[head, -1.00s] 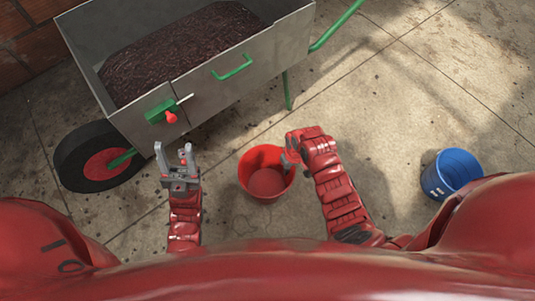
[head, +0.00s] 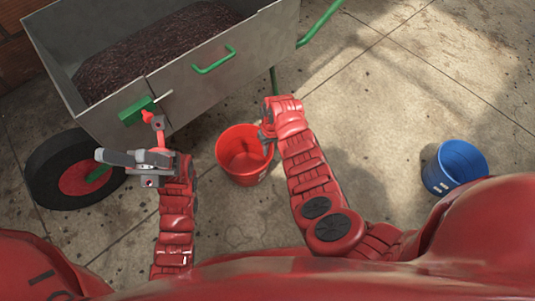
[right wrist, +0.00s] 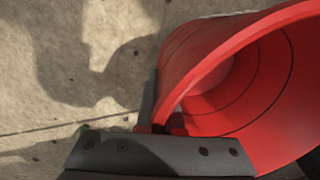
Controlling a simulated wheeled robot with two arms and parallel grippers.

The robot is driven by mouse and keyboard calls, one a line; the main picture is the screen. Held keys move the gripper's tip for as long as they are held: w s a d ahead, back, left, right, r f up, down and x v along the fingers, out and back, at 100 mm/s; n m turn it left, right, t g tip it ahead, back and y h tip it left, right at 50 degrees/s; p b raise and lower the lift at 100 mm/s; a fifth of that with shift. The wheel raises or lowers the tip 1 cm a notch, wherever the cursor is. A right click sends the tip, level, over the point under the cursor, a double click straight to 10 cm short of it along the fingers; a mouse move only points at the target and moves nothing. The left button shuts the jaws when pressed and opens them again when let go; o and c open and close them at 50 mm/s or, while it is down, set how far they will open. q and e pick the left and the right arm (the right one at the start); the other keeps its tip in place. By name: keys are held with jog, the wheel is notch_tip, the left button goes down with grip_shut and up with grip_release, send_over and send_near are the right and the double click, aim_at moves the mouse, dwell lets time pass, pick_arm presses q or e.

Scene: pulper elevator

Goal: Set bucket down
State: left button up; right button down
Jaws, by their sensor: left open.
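The red bucket (head: 232,167) is right of the cart in the head view, mouth up, and looks empty. My right gripper (head: 266,138) is at the bucket's right rim. In the right wrist view, the rim of the bucket (right wrist: 235,65) runs between the fingers of my right gripper (right wrist: 163,122), which looks shut on it. I cannot tell whether the bucket's base touches the floor. My left gripper (head: 130,140) is open and empty, just below the red knob (head: 147,117) on the cart's green latch (head: 135,110).
A metal cart (head: 185,92) with dark pulp (head: 150,45) stands at the upper left, with a black wheel (head: 50,170) and green handles (head: 215,60). A blue bucket (head: 455,165) stands at the right. The concrete floor (head: 400,95) between is clear.

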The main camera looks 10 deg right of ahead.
pick_arm(q)
jog(key=s+a+r+m+t+y+b, duration=0.1)
jog(key=s+a+r+m+t+y, duration=0.3)
jog(key=s+m+t+y, duration=0.4)
jog(key=a+m+y, duration=0.1)
jog(key=y, duration=0.4)
jog(key=shift+s+a+m+b, duration=0.25)
jog(key=shift+m+b, duration=0.15)
pick_arm(e)
notch_tip(320, 180, down, 3)
jog(key=shift+r, duration=0.15)
pick_arm(q)
jog(key=shift+s+a+t+y, duration=0.15)
jog(key=shift+t+y, duration=0.15)
jog(key=shift+t, duration=0.1)
pick_arm(e)
jog(key=c, duration=1.1)
grip_release()
